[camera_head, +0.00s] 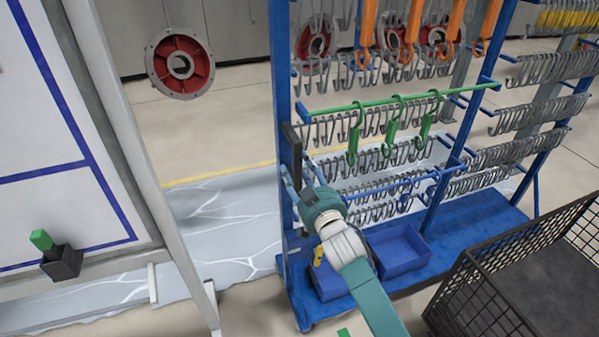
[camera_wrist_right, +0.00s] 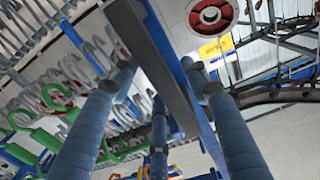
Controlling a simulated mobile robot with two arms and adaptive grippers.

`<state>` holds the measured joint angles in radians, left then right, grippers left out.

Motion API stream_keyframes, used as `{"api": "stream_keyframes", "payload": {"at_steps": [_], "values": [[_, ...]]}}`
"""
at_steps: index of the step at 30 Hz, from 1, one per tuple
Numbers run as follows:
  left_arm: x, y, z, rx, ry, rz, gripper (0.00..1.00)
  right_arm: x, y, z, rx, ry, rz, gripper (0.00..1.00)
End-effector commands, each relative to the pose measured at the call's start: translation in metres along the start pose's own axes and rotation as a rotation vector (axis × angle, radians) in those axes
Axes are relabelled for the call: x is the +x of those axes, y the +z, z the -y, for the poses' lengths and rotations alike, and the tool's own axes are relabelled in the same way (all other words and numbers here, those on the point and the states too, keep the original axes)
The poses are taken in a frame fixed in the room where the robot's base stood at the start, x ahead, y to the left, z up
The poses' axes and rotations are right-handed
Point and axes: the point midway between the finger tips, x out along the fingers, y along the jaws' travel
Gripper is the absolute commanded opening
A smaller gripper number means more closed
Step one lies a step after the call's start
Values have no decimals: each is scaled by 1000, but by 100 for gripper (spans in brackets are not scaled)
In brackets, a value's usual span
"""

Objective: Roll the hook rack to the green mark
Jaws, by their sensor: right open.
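The blue hook rack (camera_head: 282,110) stands upright on a blue wheeled base, hung with rows of grey hooks plus green and orange ones. A dark upright handle (camera_head: 292,147) is on its left post; it also crosses the right wrist view as a dark bar (camera_wrist_right: 150,55). My right gripper (camera_head: 299,178) is at the handle's lower end, fingers spread. In the right wrist view the fingers (camera_wrist_right: 160,85) lie apart on either side of the bar; contact cannot be told. A small green patch (camera_head: 343,332) shows on the floor at the bottom edge, partly hidden by my arm. My left gripper is out of view.
Blue bins (camera_head: 402,250) sit on the rack base. A black mesh crate (camera_head: 480,290) stands at the right front. A whiteboard (camera_head: 60,215) stands at the left. A red round part (camera_head: 180,64) hangs behind. Open floor lies between board and rack.

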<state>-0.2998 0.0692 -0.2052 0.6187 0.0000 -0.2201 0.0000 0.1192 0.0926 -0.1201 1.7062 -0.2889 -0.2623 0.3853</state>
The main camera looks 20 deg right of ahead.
Motion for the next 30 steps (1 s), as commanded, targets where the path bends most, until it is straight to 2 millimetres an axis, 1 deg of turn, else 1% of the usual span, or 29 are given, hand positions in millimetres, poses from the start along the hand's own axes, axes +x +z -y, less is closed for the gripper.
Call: {"api": "stream_keyframes", "payload": {"at_steps": [4, 5, 9, 11, 12, 17, 20, 23, 24, 25, 26, 27, 28, 30], "values": [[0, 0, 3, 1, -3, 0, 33, 0, 0, 0, 0, 0, 0, 46], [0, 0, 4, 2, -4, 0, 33, 0, 0, 0, 0, 0, 0, 42], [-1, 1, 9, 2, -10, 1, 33, 0, 0, 0, 0, 0, 0, 14], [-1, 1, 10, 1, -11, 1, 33, 0, 0, 0, 0, 0, 0, 2], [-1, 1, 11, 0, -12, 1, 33, 0, 0, 0, 0, 0, -1, 0], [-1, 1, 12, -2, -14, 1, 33, 0, 0, -1, 0, 0, 0, 0], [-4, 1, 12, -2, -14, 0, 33, 0, 0, -8, -2, 1, 1, 0], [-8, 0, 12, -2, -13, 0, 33, 0, -1, -25, -5, 3, 2, 0], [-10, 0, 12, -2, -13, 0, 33, 0, -1, -34, -7, 5, 2, 0], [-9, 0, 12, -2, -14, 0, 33, 0, 0, -33, -5, 5, 1, 0], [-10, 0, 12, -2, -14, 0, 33, 0, 0, -38, -5, 5, 2, 0], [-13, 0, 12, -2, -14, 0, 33, 0, -1, -48, -9, 8, 2, 0], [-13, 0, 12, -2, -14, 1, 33, 0, -1, -52, -10, 8, 2, 0], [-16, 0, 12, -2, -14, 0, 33, 0, -2, -65, -12, 9, 3, 0]]}}
